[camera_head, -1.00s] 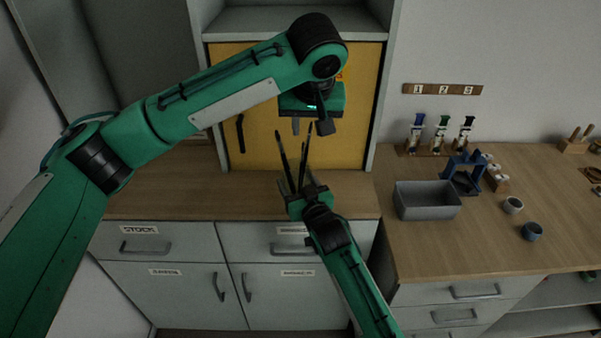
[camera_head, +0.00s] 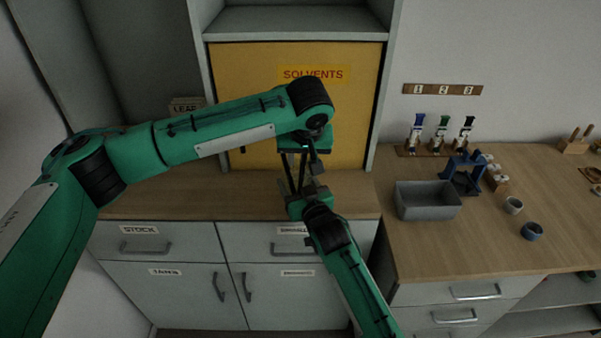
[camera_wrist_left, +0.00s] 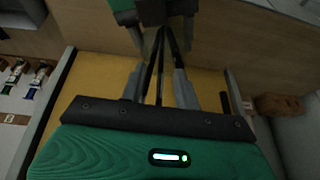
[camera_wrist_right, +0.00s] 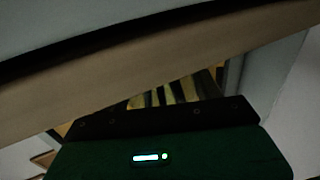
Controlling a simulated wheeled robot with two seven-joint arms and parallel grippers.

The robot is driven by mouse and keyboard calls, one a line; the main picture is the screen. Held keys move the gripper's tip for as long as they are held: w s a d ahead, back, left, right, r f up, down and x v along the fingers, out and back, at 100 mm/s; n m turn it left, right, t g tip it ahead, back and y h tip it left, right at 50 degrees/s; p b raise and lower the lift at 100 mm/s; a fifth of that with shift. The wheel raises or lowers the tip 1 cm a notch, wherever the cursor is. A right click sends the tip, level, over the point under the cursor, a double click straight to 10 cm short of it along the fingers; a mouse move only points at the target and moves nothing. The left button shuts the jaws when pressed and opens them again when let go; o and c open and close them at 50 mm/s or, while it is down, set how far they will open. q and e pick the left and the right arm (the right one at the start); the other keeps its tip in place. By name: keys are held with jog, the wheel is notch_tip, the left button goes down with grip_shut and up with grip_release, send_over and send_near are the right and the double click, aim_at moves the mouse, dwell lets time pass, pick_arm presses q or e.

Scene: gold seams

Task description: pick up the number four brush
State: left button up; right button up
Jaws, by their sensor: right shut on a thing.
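Several thin dark brushes (camera_head: 301,172) stand up out of my right gripper (camera_head: 308,196) above the worktop; no number on them can be read. The right gripper is shut at their lower ends; whether a pot is also held there is hidden. My left gripper (camera_head: 300,160) is above the right one, pointing down, with its fingers apart on either side of the brushes. In the left wrist view, the brushes (camera_wrist_left: 158,65) pass between the open left fingers (camera_wrist_left: 157,85). The right wrist view is dark, and the held part is unclear there.
A yellow cabinet marked SOLVENTS (camera_head: 312,75) stands behind the grippers. The left worktop (camera_head: 160,200) is clear.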

pick_arm(q)
jog(key=shift+f, duration=0.1)
jog(key=shift+c, duration=0.2)
grip_shut()
notch_tip(320, 180, up, 10)
jog(key=shift+r, duration=0.1)
pick_arm(e)
jog(key=o, duration=1.2)
